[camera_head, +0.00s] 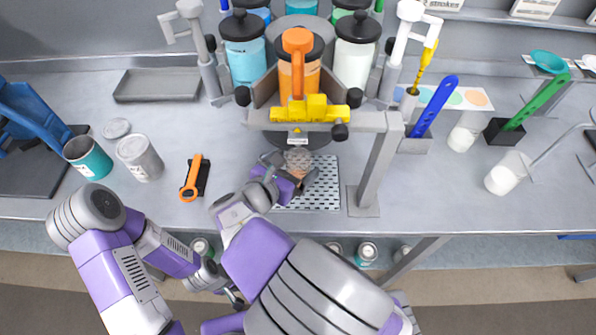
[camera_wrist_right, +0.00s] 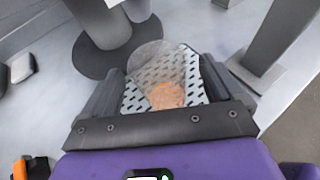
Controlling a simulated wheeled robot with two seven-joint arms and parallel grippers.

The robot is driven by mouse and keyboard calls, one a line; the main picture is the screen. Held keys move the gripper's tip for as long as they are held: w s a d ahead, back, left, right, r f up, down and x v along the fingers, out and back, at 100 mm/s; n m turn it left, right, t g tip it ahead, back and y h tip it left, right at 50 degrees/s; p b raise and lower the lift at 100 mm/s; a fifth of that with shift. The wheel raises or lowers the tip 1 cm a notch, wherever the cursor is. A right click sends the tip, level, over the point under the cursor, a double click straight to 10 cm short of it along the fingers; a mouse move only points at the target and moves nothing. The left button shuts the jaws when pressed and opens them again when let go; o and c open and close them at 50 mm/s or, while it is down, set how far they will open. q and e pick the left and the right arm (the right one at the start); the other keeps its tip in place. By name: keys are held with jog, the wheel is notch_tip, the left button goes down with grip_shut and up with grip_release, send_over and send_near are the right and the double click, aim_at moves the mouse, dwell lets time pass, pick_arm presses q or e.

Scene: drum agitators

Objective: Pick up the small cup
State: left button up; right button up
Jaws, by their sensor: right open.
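The small cup (camera_head: 298,159) is clear, with orange matter in its bottom. It stands on the perforated metal plate (camera_head: 322,190) under the yellow clamp. My right gripper (camera_head: 292,176) is at the cup, open. In the right wrist view the cup (camera_wrist_right: 166,84) shows between the two dark fingers of the right gripper (camera_wrist_right: 160,88), with no clear grip on it. My left gripper (camera_head: 236,298) hangs low in front of the table edge, partly hidden by my right arm; its jaws are too small to read.
A frame with a yellow clamp (camera_head: 300,110) and an orange-handled canister (camera_head: 298,75) rises just behind the cup. Its grey post (camera_head: 378,165) stands right of the plate. An open teal can (camera_head: 88,158), a grey can (camera_head: 139,158) and an orange tool (camera_head: 193,180) are at left.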

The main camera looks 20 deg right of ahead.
jog(key=x, duration=0.2)
jog(key=shift+w+d+f+b, duration=0.2)
jog(key=shift+w+b, duration=0.1)
jog(key=shift+b, duration=0.05)
jog(key=c, duration=1.1)
jog(key=shift+r, duration=0.2)
